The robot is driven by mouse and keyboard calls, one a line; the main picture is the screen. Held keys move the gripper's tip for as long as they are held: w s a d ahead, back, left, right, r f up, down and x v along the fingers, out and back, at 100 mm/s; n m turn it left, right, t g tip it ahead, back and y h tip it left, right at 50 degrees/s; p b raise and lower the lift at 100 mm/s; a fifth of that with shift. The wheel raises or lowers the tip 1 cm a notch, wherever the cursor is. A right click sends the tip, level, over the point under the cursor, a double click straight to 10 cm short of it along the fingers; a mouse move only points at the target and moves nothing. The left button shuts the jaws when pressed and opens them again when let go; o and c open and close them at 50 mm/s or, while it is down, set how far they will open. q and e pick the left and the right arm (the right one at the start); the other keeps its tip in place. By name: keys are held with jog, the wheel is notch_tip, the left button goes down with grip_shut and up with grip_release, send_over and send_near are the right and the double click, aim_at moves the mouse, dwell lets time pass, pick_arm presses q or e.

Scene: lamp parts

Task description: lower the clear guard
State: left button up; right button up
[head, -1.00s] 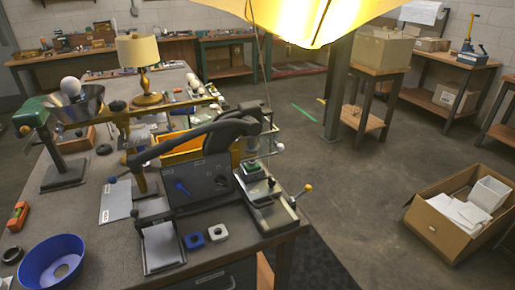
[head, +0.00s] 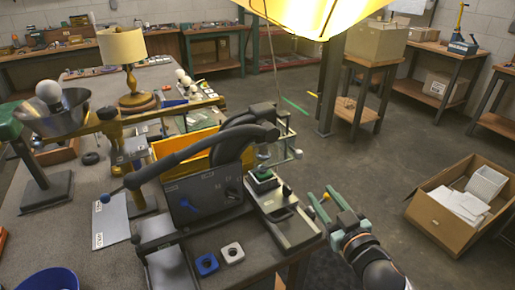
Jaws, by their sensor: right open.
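The clear guard is hard to make out. A see-through panel in a thin frame (head: 289,138) stands raised behind the press head, at the far right of the bench press. The press (head: 202,190) has a dark body and a long black handle reaching left. Below its head is a grey fixture (head: 283,228) with a green block (head: 263,180). A small lever with a yellow ball (head: 326,196) sticks out at the fixture's right. My right gripper (head: 322,197) is open at the bench's right edge, its fingers around or just above this ball; contact is unclear. My left gripper is out of view.
A blue square part (head: 206,264) and a white one (head: 232,252) lie before the press. A yellow bin (head: 180,150) stands behind it. A yellow lampshade (head: 318,15) hangs overhead. A cardboard box (head: 440,233) sits on the floor at right, with open floor between.

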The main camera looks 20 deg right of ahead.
aim_at(299, 155)
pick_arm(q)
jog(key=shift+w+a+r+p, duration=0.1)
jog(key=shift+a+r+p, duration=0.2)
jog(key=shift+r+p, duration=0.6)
pick_arm(e)
jog(key=shift+t, duration=0.4)
jog(key=w, duration=0.4)
jog(key=w+r, duration=0.1)
jog(key=w, duration=0.4)
jog(key=w+d+r, duration=0.1)
jog(key=w, duration=0.3)
jog(key=shift+w+r, duration=0.25)
jog(key=shift+w, duration=0.1)
grip_shut()
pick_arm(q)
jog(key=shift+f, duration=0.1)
